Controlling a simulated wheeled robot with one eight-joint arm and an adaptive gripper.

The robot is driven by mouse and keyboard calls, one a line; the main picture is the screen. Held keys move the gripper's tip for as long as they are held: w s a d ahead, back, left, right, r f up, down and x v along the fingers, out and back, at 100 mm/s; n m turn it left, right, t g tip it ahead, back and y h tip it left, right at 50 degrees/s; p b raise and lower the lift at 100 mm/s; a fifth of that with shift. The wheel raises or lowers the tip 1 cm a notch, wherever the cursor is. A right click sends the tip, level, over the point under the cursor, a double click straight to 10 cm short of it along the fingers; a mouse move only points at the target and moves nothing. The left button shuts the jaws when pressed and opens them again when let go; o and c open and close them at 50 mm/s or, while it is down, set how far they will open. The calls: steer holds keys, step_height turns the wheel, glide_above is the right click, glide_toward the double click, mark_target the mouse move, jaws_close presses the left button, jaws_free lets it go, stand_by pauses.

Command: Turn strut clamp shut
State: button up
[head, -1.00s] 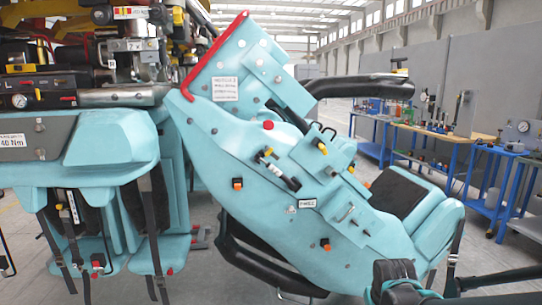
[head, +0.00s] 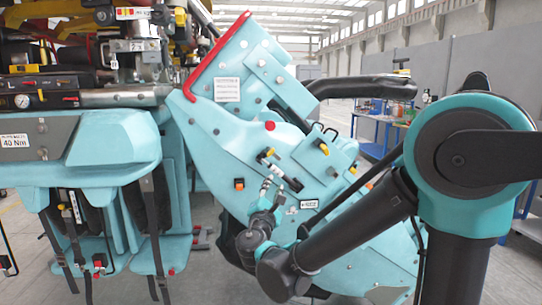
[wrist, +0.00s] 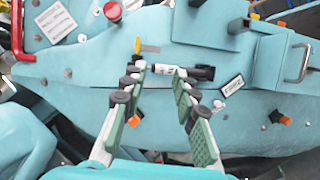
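A short black strut (head: 291,182) with a pale label is fixed to the side of the teal seat body. In the wrist view the strut (wrist: 200,73) lies nearly level, with a yellow tab (wrist: 149,48) just above its left end. I cannot tell for sure which of these parts is the clamp. My gripper (wrist: 159,70) is open and empty, its green-padded fingers pointing at the strut. The left fingertip is near the strut's left end and the right fingertip overlaps its middle. Contact cannot be told. The gripper also shows in the head view (head: 271,183).
A red knob (wrist: 112,11) and orange knobs (wrist: 276,117) stick out of the teal body (wrist: 90,60). The blue workbench (head: 379,135) stands farther back.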

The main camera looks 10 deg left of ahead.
steer(key=s+a+r+n+y, duration=0.1)
steer(key=a, duration=0.2)
glide_toward(271, 154)
steer(key=shift+t, duration=0.4)
steer(key=x, duration=1)
steer(key=shift+w+f, duration=0.1)
steer(key=shift+f, duration=0.25)
jaws_close()
